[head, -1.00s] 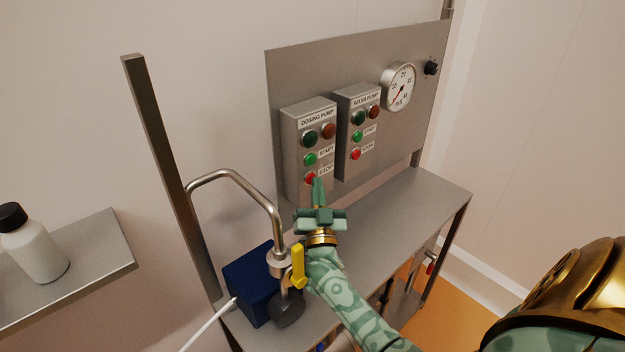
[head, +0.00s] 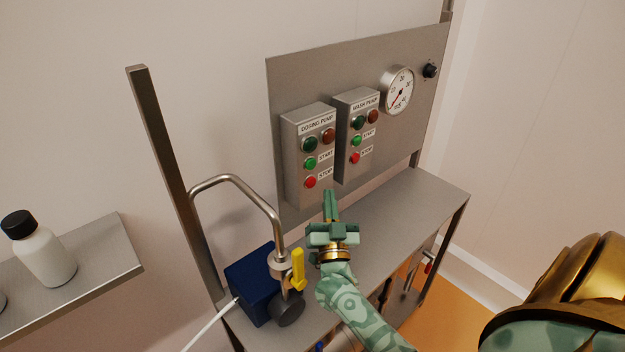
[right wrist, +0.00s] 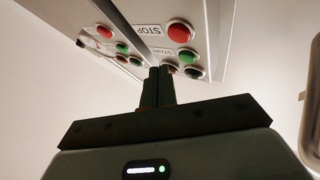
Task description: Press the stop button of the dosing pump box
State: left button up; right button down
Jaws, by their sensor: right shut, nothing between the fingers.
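The dosing pump box (head: 292,160) is a grey box on the upright panel, at the left of the wash pump box. Its red stop button (head: 311,182) is lowest, under the green start button (head: 310,163), and is uncovered. In the right wrist view the stop button (right wrist: 180,31) shows beside an upside-down STOP label. My right gripper (head: 330,194) is shut and empty, below and to the right of the stop button, its fingertips apart from it. The fingers (right wrist: 158,72) also show in the right wrist view, pointing toward the boxes. My left gripper is not in view.
The wash pump box (head: 343,165) with its own red stop button (head: 355,158) stands close at the right. A bent steel pipe (head: 238,181) with a yellow valve handle (head: 298,268) and a blue block (head: 247,280) stand at the left of my right arm.

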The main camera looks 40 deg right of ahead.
jog(key=shift+s+d+p, duration=0.15)
jog(key=shift+s+p, duration=0.25)
jog(key=shift+s, duration=0.75)
